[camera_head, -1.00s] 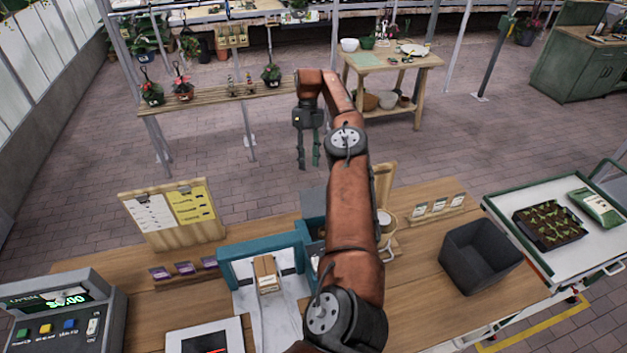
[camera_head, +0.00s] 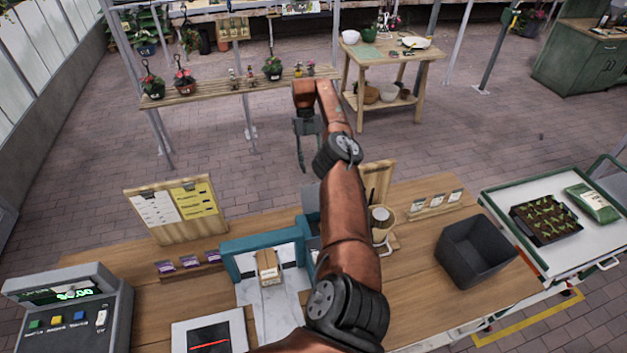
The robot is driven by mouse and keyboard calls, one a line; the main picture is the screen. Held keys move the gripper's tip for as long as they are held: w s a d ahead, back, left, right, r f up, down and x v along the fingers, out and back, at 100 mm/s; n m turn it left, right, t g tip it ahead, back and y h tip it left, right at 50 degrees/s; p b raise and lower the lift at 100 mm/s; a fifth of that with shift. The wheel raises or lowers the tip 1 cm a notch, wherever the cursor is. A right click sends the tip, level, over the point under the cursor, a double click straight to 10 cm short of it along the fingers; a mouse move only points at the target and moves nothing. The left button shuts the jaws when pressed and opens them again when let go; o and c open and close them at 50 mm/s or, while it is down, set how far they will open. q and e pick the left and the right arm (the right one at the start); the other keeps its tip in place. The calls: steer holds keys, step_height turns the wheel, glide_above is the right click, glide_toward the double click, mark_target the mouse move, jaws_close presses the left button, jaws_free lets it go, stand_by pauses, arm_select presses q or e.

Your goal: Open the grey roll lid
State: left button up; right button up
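My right gripper (camera_head: 308,158) hangs fingers down at the end of my orange-brown arm, above the paved floor beyond the far edge of the counter. Its fingers look apart, with nothing between them. My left gripper is out of view.
On the wooden counter (camera_head: 420,305) are a teal frame with a small carton (camera_head: 268,267), a clipboard stand (camera_head: 177,208), a till (camera_head: 66,305), a wooden pot stand and a dark grey bin (camera_head: 474,250). A white cart (camera_head: 500,205) stands at the right.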

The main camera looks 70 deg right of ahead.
mark_target(316, 195)
steer(key=p+x, duration=0.1)
steer(key=x, duration=0.5)
steer(key=shift+f+p, duration=0.25)
steer(key=shift+p, duration=0.1)
steer(key=shift+s+a, duration=0.15)
steer(key=shift+c, duration=0.5)
jaws_close()
